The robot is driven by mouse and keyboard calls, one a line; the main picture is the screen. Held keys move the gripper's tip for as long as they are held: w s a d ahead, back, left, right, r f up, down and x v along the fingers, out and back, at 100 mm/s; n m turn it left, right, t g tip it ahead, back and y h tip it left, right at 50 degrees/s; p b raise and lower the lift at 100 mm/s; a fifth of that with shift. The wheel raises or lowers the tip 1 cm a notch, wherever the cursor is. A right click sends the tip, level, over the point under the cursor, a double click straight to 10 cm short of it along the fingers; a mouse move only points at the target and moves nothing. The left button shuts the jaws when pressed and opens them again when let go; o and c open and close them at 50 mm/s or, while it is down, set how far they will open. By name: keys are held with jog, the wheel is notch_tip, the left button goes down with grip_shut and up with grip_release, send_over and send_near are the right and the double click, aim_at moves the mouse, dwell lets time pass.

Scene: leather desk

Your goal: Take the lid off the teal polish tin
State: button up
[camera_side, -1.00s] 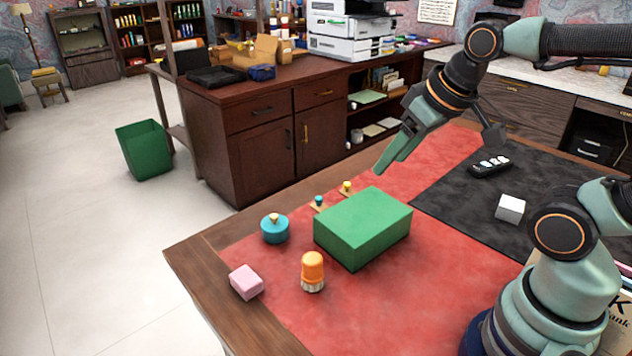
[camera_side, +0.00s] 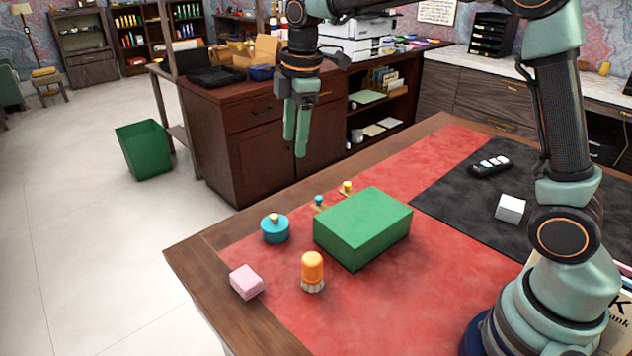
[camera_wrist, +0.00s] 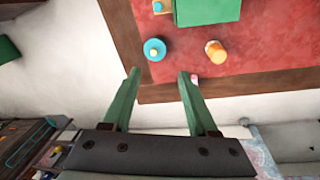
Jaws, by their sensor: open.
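The teal polish tin (camera_side: 275,231) stands on the red leather near the left edge of the desk. Its lid (camera_side: 274,219) is on top and has a pale yellowish knob. The tin also shows in the wrist view (camera_wrist: 154,49), ahead of the fingers and left of centre. My gripper (camera_side: 300,145) is high above the desk, pointing down, with its green fingers above and beyond the tin. In the wrist view my gripper (camera_wrist: 158,74) is open and empty, with its fingers apart.
A green box (camera_side: 363,229) stands right of the tin. An orange-topped brush or jar (camera_side: 312,271) and a pink block (camera_side: 246,282) are in front. Two small knobbed pieces (camera_side: 319,203) sit behind. A white cube (camera_side: 510,208) and a remote (camera_side: 490,166) lie on the dark mat.

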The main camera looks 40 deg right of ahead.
aim_at(274, 216)
jog(key=w+a+f+n, duration=0.1)
jog(key=f+n, duration=0.1)
jog(key=f, duration=0.4)
jog(key=w+a+f+n+g, duration=0.1)
jog(key=w+f+n, duration=0.1)
jog(key=f, duration=0.5)
jog(key=w+f+n, duration=0.2)
jog(key=f, duration=0.4)
jog(key=shift+w+a+f+g, duration=0.15)
jog(key=shift+a+f+g, duration=0.15)
jog(key=shift+a+f, duration=0.1)
jog(key=shift+r, duration=0.1)
grip_shut()
